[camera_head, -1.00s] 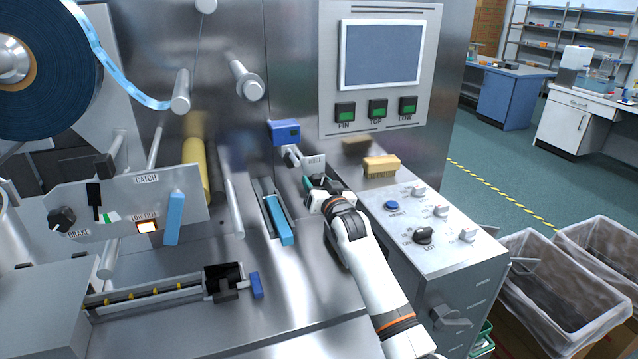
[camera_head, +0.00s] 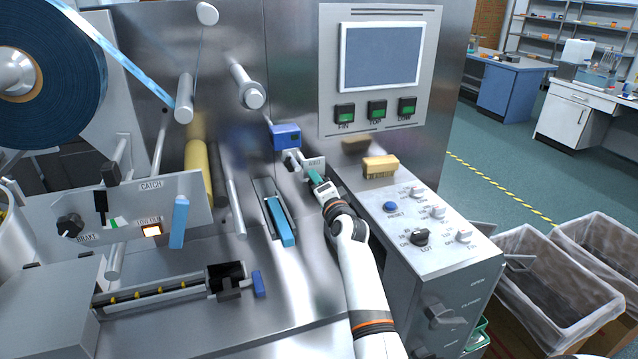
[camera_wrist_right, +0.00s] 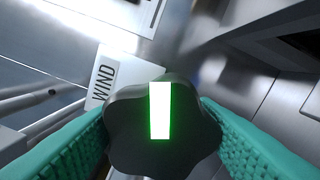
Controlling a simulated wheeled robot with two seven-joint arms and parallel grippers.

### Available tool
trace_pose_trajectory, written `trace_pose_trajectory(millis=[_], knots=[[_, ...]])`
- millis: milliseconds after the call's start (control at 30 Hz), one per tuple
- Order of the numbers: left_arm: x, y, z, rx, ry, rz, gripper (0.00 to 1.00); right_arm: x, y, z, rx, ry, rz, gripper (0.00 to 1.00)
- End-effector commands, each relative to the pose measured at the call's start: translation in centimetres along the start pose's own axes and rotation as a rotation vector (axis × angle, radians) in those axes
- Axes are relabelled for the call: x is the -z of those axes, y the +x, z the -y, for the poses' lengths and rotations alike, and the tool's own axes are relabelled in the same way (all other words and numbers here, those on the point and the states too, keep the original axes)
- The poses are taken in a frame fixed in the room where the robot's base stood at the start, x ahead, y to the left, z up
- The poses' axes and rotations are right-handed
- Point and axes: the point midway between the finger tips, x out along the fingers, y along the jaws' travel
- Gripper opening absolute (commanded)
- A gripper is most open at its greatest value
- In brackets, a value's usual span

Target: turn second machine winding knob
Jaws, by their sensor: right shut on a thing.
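The winding knob (camera_wrist_right: 128,125) is black and lobed, with a white marker bar glowing green at its edges. The bar stands nearly upright in the right wrist view. A white plate marked "WIND" (camera_wrist_right: 113,72) sits behind the knob. My right gripper (camera_wrist_right: 158,143) has its teal ribbed fingers on both sides of the knob and is shut on it. In the head view my right gripper (camera_head: 316,178) is at the machine's steel face, just below a small pale label plate (camera_head: 314,163); the knob is hidden there. My left gripper is not in view.
A blue block (camera_head: 286,137) sits up and left of my right gripper. A blue bar (camera_head: 281,222) in a slot lies to its left. A wooden brush (camera_head: 381,166) and a control box (camera_head: 440,262) with several knobs stand close on the right. Lined bins (camera_head: 555,285) stand beyond.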

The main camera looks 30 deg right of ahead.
Motion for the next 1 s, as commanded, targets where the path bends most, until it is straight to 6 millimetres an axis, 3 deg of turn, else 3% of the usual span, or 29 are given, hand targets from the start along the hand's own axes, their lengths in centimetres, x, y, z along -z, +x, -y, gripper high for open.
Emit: trace_pose_trajectory(millis=[500,1000], knots=[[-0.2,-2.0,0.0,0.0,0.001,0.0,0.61,0.0,0.0,-0.1,0.001,0.47,0.0,0.3],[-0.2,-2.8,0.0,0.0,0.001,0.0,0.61,0.0,0.0,0.0,0.0,0.698,0.0,0.3]])
